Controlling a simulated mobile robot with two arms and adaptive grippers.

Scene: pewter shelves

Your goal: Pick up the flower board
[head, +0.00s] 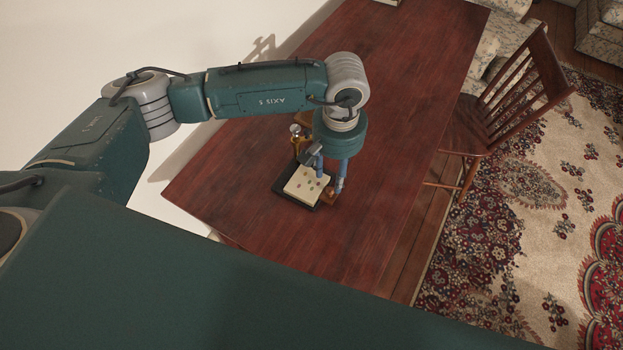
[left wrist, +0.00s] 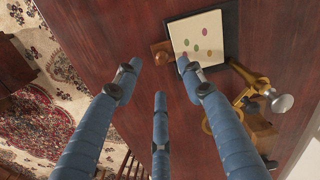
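The flower board is a cream panel (head: 304,186) with several small coloured spots, lying flat on a larger dark base on the red-brown table. It also shows at the top of the left wrist view (left wrist: 192,45). A small wooden block with a round knob (left wrist: 161,55) sits at the base's edge. My left gripper (head: 328,182) points down over the board's right side and partly covers it. In the left wrist view its blue fingers (left wrist: 158,76) are spread with nothing between them, and the board lies beyond their tips. My right gripper is not in view.
A brass object with a silver knob (left wrist: 283,103) stands close beside the board. The rest of the table (head: 390,80) near it is mostly clear. A wooden chair (head: 515,95) stands at the table's right edge, on a patterned rug (head: 530,200).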

